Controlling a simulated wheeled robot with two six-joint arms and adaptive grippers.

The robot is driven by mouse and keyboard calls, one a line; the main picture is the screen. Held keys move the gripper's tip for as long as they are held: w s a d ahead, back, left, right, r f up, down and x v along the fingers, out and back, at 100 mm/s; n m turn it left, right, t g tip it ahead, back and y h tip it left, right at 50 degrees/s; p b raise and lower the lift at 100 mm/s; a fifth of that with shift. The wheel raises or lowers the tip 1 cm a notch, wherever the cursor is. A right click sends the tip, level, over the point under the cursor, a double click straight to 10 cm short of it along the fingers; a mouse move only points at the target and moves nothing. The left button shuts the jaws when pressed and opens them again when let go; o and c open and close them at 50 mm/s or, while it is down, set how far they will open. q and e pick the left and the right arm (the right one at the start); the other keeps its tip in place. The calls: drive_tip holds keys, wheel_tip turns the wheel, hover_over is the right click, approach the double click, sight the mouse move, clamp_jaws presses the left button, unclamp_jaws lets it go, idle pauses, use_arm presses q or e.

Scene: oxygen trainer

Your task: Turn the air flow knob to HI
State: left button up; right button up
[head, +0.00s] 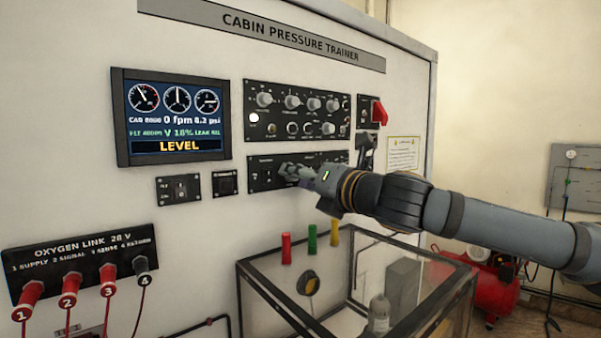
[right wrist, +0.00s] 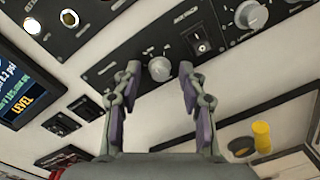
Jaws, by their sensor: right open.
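My right gripper (head: 292,174) reaches in from the right in the head view, in front of the lower black control panel (head: 262,183). In the right wrist view my right gripper (right wrist: 159,82) is open. A round grey knob (right wrist: 160,69) shows between its two fingertips, one on each side, with gaps visible. I cannot tell how close the tips are to the panel. In the head view the gripper hides this knob. The panel lettering is too small to read, so I cannot tell the knob's label or setting. My left gripper is not in view.
The upper panel (head: 299,116) holds several knobs above my gripper. A red switch (head: 379,112) and a lever stand to the right. A screen (head: 177,118) reads LEVEL. A framed clear case (head: 246,268) stands below, with red, green and yellow pieces (head: 311,238) above it.

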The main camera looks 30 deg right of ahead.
clamp_jaws()
drive_tip(key=shift+m, duration=0.3)
drive_tip(key=m+p, duration=0.1)
drive_tip(key=m, duration=0.8)
drive_tip(key=shift+d+r, duration=0.1)
drive_tip(key=shift+m, duration=0.3)
idle(0.3)
